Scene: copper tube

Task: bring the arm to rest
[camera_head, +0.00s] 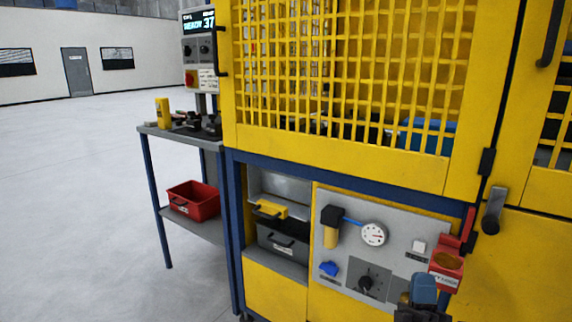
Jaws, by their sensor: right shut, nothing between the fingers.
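My right gripper (424,288) shows at the bottom right edge, a dark and blue shape cut off by the frame. Its fingers are shut with nothing between them. It appears in front of the grey control panel (405,232), just below the red box (447,268); I cannot tell how far it is from either. My left gripper is not in view.
A yellow mesh-guarded machine (335,150) fills the right side, with a pressure gauge (373,234) and a knob (367,283) on its panel. A side table (160,132) holds tools, with a red bin (194,200) below. The floor at left is clear.

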